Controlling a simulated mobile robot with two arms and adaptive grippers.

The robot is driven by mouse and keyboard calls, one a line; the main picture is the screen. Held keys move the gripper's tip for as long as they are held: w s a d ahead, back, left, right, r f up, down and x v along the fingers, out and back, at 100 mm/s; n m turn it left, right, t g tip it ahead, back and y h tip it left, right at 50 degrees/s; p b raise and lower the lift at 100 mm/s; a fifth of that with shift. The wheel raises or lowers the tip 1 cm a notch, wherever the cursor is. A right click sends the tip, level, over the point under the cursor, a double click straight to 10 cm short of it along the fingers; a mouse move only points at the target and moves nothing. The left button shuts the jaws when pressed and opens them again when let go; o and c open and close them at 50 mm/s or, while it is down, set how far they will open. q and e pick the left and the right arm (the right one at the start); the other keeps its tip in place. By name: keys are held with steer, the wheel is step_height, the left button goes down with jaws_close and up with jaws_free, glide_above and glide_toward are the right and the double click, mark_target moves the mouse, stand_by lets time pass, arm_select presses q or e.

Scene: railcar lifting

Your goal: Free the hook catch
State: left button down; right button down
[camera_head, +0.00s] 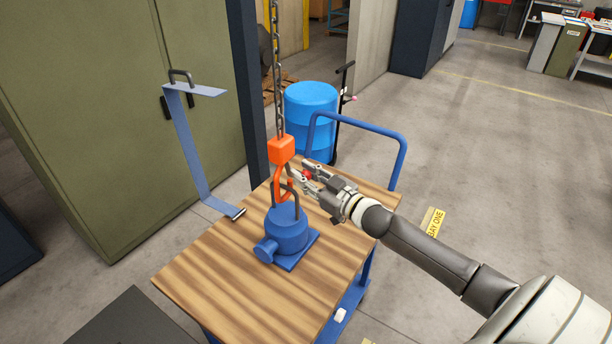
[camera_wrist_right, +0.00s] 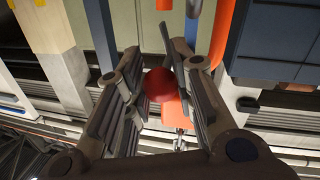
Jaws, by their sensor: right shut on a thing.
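An orange hook (camera_head: 281,151) hangs from a dark chain (camera_head: 278,80). Its lower curve meets the grey bail (camera_head: 291,200) on top of a blue weight (camera_head: 288,232), which stands upright on the wooden cart top (camera_head: 220,283). My right gripper (camera_head: 306,173) comes in from the right beside the hook, with its fingers closed around a red ball knob (camera_wrist_right: 158,85). The knob also shows as a small red spot in the head view. Part of the orange hook (camera_wrist_right: 219,35) shows past the fingers in the right wrist view. My left gripper is not in view.
A blue cart handle (camera_head: 370,127) rises behind my right gripper, with a blue drum (camera_head: 311,108) beyond. A blue C-shaped bracket (camera_head: 188,145) is left of the cart, before a green cabinet (camera_head: 90,100). The cart top's front left is clear.

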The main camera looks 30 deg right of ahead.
stand_by(0.3)
steer(key=n+b, duration=0.2)
steer(key=n, duration=0.1)
steer(key=shift+w+d+t, duration=0.2)
steer(key=shift+d+t, duration=0.1)
steer(key=shift+d, duration=0.1)
steer(key=shift+w+d+r+n+t+y+b, duration=0.2)
steer(key=shift+r+n+y+b, duration=0.35)
steer(key=shift+n+b, duration=1.2)
steer(key=shift+w+d+r+n+t+y+b, duration=0.1)
steer(key=shift+d+r+n+y+b, duration=0.4)
steer(key=shift+n, duration=2.2)
steer(key=shift+w+d+r+n+t+y+b, duration=0.1)
steer(key=shift+r+n+y+b, duration=0.5)
steer(key=shift+n+b, duration=1.25)
steer(key=shift+r+n+p, duration=0.15)
steer(key=shift+n+p, duration=0.2)
steer(key=shift+n, duration=0.35)
steer(key=c, duration=1.2)
jaws_free()
steer(key=shift+s, duration=0.1)
